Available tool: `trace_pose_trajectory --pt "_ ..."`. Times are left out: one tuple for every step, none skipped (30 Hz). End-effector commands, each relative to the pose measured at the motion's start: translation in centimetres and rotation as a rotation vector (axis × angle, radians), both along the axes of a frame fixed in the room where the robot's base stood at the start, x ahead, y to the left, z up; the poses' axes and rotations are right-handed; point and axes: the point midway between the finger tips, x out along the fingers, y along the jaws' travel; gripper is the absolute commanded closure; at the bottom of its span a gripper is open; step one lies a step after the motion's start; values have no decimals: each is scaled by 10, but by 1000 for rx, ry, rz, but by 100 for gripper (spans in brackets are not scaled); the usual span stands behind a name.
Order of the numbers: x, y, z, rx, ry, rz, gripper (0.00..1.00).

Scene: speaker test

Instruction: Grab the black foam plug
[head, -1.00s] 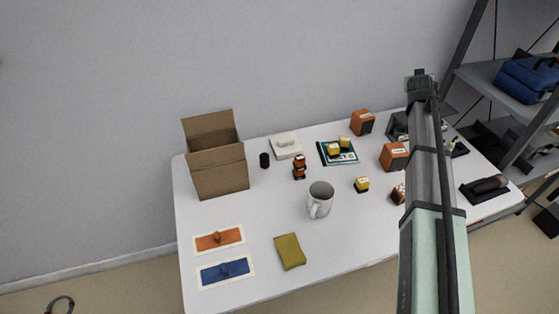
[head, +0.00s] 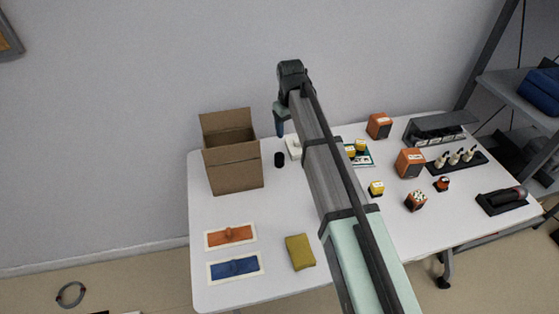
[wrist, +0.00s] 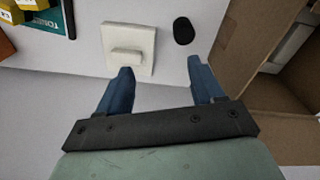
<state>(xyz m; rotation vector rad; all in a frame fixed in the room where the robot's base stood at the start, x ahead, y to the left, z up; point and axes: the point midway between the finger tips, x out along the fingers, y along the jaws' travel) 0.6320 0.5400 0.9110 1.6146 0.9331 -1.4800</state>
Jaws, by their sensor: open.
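The black foam plug (head: 279,159) stands upright on the white table, just right of the cardboard box, in the head view. In the wrist view the plug (wrist: 183,31) is a dark rounded shape beyond my fingertips, nearer the right finger. My gripper (wrist: 158,68) is open, with two blue fingers apart and nothing between them. In the head view my gripper (head: 280,130) hangs near the back of the table, close to the plug; only part of it shows. The plug and the fingers are apart in the wrist view.
An open cardboard box (head: 235,168) stands left of the plug; its wall is close to my right finger in the wrist view. A white square block (wrist: 129,47) lies beside the plug. Orange (head: 231,235) and blue (head: 235,267) panels and an olive cloth (head: 300,252) lie in front.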

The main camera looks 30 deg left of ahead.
Motion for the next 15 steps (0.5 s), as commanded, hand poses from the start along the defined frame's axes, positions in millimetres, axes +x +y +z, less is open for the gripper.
trace_pose_trajectory --pt "-13 7 1 -10 24 26 33" --pt "-18 9 1 -17 37 38 33" --pt "-24 11 1 -22 49 49 33" --pt "-27 13 1 -27 56 56 33" --pt "-30 13 0 -30 62 61 33" --pt "-32 14 -1 -32 67 65 33" --pt "-33 15 -3 -33 69 67 33" --pt "-34 15 -6 -34 70 68 33" --pt "-34 14 -11 -34 72 69 33" --pt "-34 14 -15 -34 72 68 33" --pt "-34 14 -20 -35 71 68 33" --pt "-34 14 -27 -35 71 68 33" --pt "-34 14 -32 -35 71 67 33" --pt "-33 14 -37 -35 71 67 33" --pt "-33 14 -43 -35 71 67 33"
